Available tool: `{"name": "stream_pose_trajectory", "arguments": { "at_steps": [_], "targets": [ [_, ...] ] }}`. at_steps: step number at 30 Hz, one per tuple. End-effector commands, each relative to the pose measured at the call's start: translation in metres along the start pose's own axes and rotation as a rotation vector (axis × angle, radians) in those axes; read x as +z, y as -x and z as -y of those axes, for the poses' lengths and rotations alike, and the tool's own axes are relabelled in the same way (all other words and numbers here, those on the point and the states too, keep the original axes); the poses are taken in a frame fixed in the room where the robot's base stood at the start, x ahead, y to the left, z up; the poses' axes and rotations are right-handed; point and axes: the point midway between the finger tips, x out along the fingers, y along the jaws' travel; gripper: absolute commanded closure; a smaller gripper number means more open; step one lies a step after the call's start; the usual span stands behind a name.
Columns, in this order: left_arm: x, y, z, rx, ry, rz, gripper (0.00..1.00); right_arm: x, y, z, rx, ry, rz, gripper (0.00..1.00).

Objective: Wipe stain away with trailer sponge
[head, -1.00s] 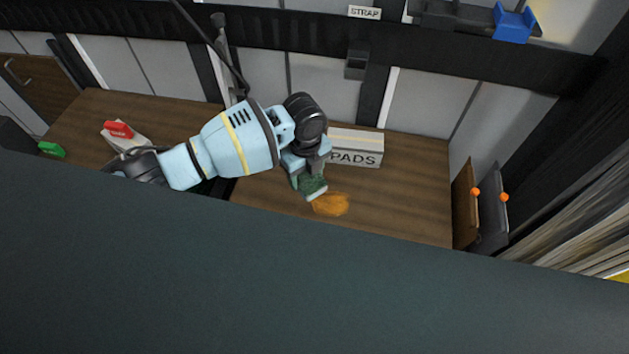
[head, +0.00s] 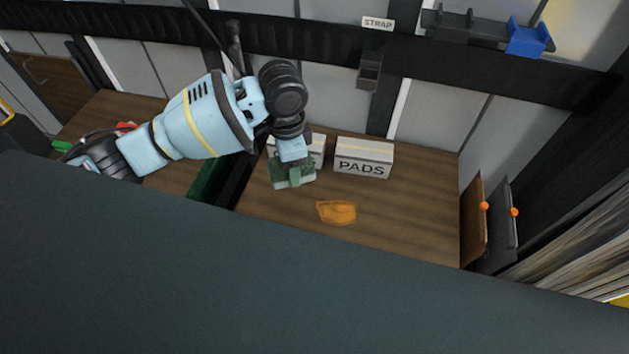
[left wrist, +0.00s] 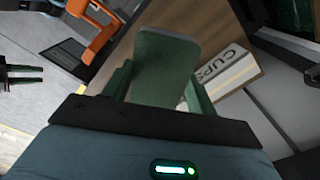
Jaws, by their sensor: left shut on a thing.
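The orange stain (head: 336,212) lies on the wooden floor in the head view, in front of the PADS box. My left gripper (head: 292,170) is shut on the green sponge (head: 282,184), to the left of and farther back than the stain. In the left wrist view the sponge (left wrist: 165,65) shows as a flat dark-green block between the green fingers of my left gripper (left wrist: 160,90). The sponge does not cover the stain. Whether it touches the floor I cannot tell. My right gripper is not seen.
The PADS box (head: 363,158) stands near the back wall. Beside it, the CUPS box (left wrist: 222,72) is partly hidden by my gripper in the head view. Brown and grey boards (head: 473,220) with orange knobs stand at the right. The floor around the stain is clear.

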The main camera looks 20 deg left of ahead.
Motion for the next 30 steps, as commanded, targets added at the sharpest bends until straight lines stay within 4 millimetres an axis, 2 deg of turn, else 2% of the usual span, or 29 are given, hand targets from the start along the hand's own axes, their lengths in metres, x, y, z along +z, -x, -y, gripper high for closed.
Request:
{"name": "stream_pose_trajectory", "arguments": {
  "at_steps": [9, 15, 21, 30],
  "targets": [
    [0.034, 0.042, -0.009, -0.002, 0.547, 0.000, 0.67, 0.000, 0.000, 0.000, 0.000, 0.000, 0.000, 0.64],
    [0.052, 0.061, -0.016, -0.001, 0.830, -0.001, 0.67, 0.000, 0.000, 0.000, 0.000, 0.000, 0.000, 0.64],
    [0.061, 0.071, -0.020, 0.000, 0.978, 0.000, 0.67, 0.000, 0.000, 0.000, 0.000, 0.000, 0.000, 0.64],
    [0.062, 0.072, -0.021, 0.000, 1.005, 0.001, 0.67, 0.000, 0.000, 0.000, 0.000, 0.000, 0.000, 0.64]
  ]
}}
